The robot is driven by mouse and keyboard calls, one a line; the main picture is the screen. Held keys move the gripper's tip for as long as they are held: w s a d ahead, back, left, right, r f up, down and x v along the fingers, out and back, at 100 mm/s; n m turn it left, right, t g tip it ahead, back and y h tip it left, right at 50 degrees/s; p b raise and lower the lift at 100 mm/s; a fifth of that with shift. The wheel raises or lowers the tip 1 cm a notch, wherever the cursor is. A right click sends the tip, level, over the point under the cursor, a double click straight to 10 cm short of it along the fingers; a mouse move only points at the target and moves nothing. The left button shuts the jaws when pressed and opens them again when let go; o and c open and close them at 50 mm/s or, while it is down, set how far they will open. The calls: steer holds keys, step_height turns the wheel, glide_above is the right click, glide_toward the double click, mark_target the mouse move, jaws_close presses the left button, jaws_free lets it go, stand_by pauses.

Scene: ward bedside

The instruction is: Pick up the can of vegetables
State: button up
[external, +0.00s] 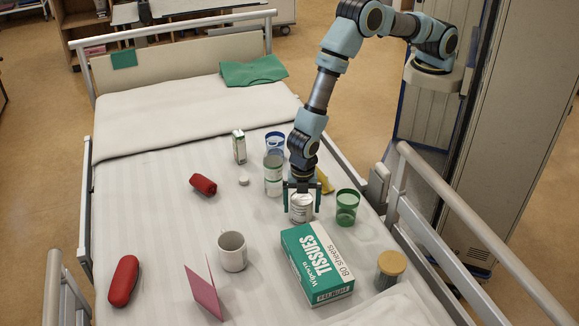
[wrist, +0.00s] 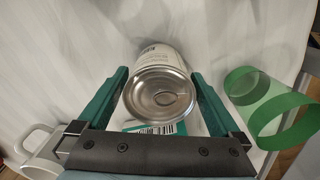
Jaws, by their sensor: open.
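A can with a white printed label (external: 300,209) and a silver pull-ring lid stands on the bed. In the wrist view the can (wrist: 162,92) lies between the two green fingers of my gripper (wrist: 160,78). In the external view my gripper (external: 302,200) points down over the can, one finger on each side. The fingers are open, with a small gap visible on the right side; contact on the left is unclear. The fingers partly hide the can in the external view.
A green tumbler (external: 347,207) stands close right of the can. A white-and-green container (external: 273,178) and a blue cup (external: 275,142) are behind it. A tissue box (external: 318,265) lies in front, a mug (external: 232,252) front left.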

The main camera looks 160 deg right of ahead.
steer(key=shift+f, duration=0.85)
steer(key=shift+c, duration=0.2)
steer(key=shift+r, duration=0.1)
steer(key=c, duration=1.5)
